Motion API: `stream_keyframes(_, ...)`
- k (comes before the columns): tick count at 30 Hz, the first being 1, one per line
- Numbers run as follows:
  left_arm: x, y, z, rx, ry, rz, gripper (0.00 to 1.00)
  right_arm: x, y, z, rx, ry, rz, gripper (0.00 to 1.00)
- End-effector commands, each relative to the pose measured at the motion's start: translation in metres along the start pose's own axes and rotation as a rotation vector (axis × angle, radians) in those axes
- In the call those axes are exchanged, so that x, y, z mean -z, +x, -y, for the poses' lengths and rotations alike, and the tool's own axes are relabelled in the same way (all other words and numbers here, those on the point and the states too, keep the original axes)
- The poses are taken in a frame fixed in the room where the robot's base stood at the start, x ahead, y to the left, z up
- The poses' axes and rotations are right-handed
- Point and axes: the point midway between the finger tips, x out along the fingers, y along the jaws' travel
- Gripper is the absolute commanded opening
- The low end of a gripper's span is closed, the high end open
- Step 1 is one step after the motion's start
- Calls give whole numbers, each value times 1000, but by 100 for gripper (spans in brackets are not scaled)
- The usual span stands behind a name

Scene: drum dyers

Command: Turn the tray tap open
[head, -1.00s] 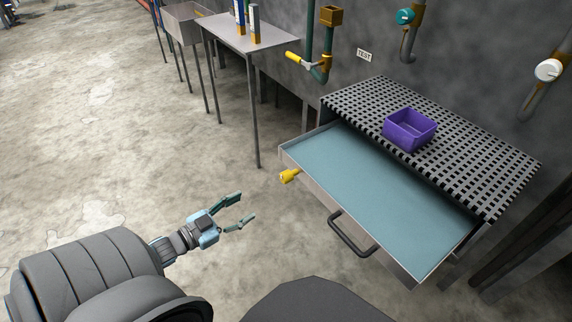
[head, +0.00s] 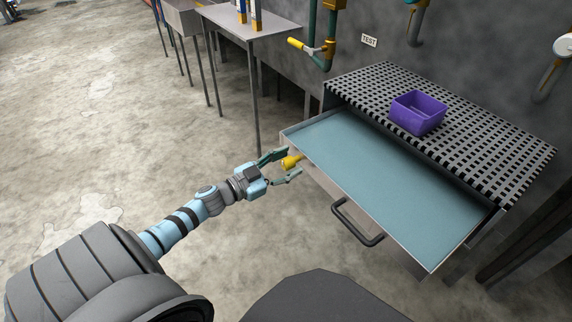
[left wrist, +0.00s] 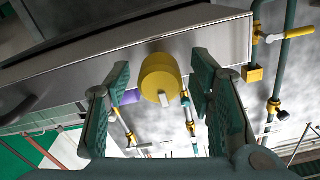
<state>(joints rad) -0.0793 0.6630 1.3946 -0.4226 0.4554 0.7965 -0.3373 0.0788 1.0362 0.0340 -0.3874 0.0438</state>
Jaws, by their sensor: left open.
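The tray (head: 395,185) is pulled out from under a black grated top and holds blue-green liquid. The yellow tray tap (head: 290,162) sticks out from the tray's left side wall. In the left wrist view the tap (left wrist: 160,78) shows as a round yellow knob with a pale stub, between the fingers and beyond their tips. My left gripper (head: 283,167) is open, with its fingers on either side of the tap in the head view. In the left wrist view the gripper (left wrist: 160,85) shows gaps between both fingers and the knob. My right gripper is not in view.
A purple bin (head: 419,112) sits on the grated top (head: 480,130). The tray's black handle (head: 357,225) juts out at its front. A metal side table (head: 250,25) stands behind, and a yellow-handled pipe valve (head: 300,45) is on the wall. The floor at left is clear.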

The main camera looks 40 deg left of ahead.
Motion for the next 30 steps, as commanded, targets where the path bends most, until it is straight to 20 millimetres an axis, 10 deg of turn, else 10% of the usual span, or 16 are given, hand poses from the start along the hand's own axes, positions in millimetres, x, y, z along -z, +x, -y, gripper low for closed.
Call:
stream_keyframes(11,0,0,0,0,0,0,1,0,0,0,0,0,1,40)
stream_keyframes(30,0,-1,-1,0,223,1,0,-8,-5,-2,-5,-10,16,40)
